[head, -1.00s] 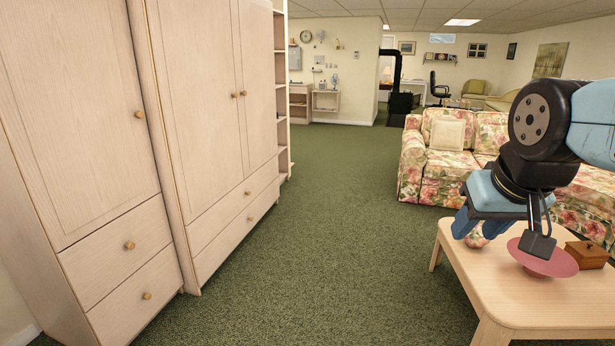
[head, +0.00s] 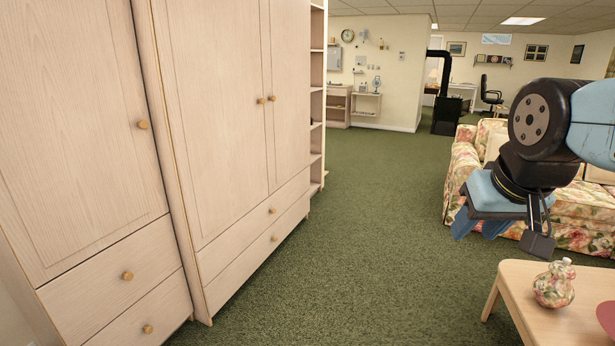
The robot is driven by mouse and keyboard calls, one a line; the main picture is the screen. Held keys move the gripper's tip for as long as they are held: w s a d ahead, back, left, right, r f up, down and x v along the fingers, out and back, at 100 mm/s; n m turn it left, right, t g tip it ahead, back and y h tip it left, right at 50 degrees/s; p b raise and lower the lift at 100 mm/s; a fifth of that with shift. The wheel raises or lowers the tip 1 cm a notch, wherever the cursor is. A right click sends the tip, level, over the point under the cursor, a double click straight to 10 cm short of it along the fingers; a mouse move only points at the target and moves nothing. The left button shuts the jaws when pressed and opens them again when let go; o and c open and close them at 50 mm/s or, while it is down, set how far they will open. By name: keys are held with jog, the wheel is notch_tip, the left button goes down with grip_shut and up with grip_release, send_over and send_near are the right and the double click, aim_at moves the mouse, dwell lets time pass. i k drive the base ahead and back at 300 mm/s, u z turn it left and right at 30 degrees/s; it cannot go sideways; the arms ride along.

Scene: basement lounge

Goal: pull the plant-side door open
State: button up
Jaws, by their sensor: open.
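A pale wood wardrobe fills the left of the head view. Its nearest section has one tall door (head: 85,130) with a round brass knob (head: 142,125) and drawers below. The taller section beside it has a pair of doors, a left one (head: 212,110) and a right one (head: 288,90), with two knobs (head: 267,100) near their meeting edges. All these doors are shut. No plant is clearly in view, so I cannot tell which door is plant-side. My gripper (head: 482,230) is at the right, open and empty, its blue fingers pointing down, well apart from the doors.
A low wooden table (head: 510,285) at the lower right carries a floral vase (head: 554,284) and a partly seen pink dish (head: 607,315). A floral sofa (head: 462,170) stands behind my gripper. Open shelves (head: 318,100) adjoin the wardrobe. The green carpet (head: 375,220) between is clear.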

aim_at(209, 51)
jog(key=u, duration=0.2)
jog(key=i, duration=1.25)
jog(key=u, duration=0.75)
jog(key=i, duration=1.35)
jog(key=u, duration=0.65)
jog(key=i, duration=0.65)
jog(key=z, duration=0.1)
